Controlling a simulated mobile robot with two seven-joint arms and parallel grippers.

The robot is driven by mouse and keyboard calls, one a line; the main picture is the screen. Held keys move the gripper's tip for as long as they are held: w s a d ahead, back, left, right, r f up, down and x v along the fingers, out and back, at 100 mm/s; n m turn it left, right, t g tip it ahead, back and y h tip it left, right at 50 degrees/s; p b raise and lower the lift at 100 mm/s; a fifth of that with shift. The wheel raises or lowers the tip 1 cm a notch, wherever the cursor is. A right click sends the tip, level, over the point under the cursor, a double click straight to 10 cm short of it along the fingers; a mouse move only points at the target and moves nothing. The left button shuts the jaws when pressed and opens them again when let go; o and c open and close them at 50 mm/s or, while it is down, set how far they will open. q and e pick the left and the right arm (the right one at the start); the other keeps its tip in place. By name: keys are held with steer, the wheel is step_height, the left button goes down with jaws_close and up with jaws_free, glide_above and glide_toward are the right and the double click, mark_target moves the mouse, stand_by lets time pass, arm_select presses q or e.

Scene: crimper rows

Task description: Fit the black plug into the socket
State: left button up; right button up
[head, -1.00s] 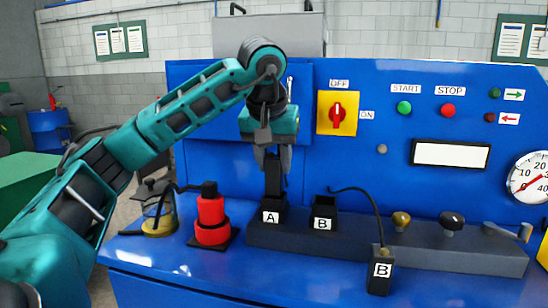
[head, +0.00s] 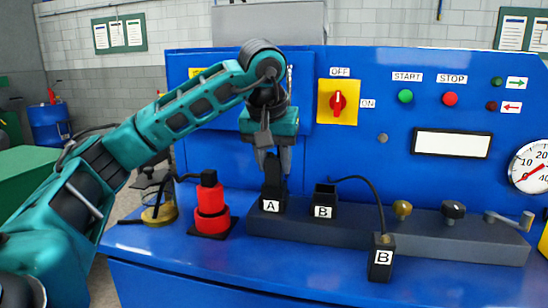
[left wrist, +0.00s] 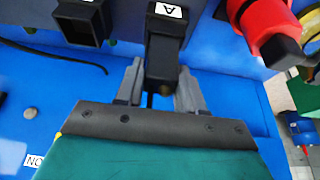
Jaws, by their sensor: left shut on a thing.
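My left gripper (head: 273,170) is shut on a black plug (head: 272,180) and holds it upright at the black socket marked A (head: 271,204). The plug's lower end meets the socket's top and seems to be in its mouth; how deep is hidden. In the left wrist view the plug (left wrist: 162,62) stands between the two grey fingers, with the A label beyond it. An open, empty socket marked B (head: 323,200) is just right of A. My right gripper is not in view.
The sockets are on a dark rail (head: 430,230) with knobs and a lever at its right. A red stepped piece (head: 210,207) on a black base stands close left of socket A. A blue panel (head: 440,115) rises behind. The blue bench front (head: 290,275) has free room.

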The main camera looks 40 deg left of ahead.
arm_select(q)
steer(key=o, duration=1.3)
steer(key=shift+c, duration=0.2)
steer(key=p+v, duration=0.2)
steer(key=v, duration=1)
steer(key=shift+s+r+p, duration=0.2)
steer(key=shift+r+p, duration=0.15)
steer(key=shift+p, duration=0.05)
steer(key=shift+d, duration=0.1)
